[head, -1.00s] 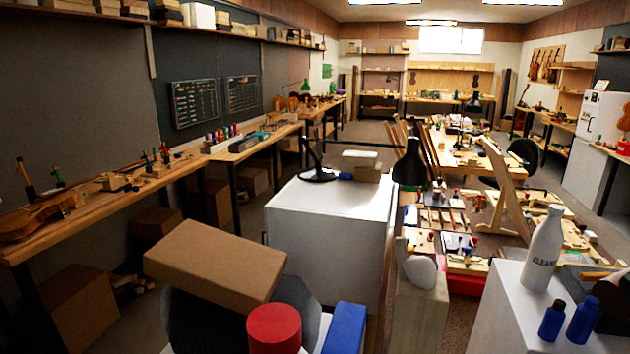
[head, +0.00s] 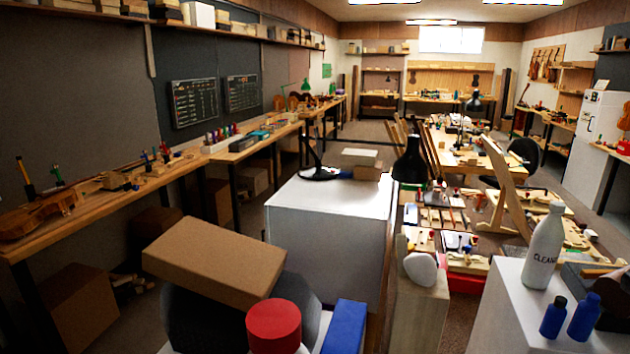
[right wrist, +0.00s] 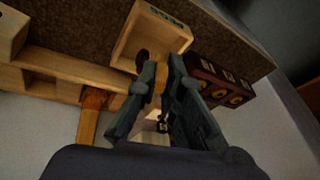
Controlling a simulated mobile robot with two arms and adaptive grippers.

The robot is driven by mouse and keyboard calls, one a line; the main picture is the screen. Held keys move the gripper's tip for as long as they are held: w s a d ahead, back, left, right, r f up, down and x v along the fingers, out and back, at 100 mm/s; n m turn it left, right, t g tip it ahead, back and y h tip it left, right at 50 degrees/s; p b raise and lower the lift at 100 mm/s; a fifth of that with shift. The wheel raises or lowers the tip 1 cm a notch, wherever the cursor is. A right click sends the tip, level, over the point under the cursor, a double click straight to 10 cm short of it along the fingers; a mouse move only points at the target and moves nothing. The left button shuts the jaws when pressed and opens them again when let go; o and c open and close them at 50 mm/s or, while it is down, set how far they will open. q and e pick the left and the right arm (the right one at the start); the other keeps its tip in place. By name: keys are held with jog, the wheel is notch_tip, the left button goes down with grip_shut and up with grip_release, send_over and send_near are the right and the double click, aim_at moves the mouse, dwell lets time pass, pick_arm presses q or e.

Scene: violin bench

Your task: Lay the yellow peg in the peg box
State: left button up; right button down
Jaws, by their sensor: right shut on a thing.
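In the right wrist view my right gripper (right wrist: 162,70) points at an open, pale wooden box with a dark label on its rim, the peg box (right wrist: 124,48). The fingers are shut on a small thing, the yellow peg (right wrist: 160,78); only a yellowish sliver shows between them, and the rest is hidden. The fingertips are at the box's near side; I cannot tell whether they are inside it or above it. A dark brown shape shows in the box beside the left fingertip. My left gripper is not in view.
A dark red block with round brass-coloured faces (right wrist: 238,98) stands right of the box. Pale wooden compartments (right wrist: 60,72) lie to its left, with an orange-brown wooden piece (right wrist: 92,112) below. In the head view, a cardboard box (head: 213,258) and red cylinder (head: 274,325) stand in front.

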jog(key=shift+f+b, duration=0.85)
jog(key=shift+f, duration=0.95)
dwell(0.5)
jog(key=c, duration=1.7)
grip_release()
jog(key=shift+o, duration=0.2)
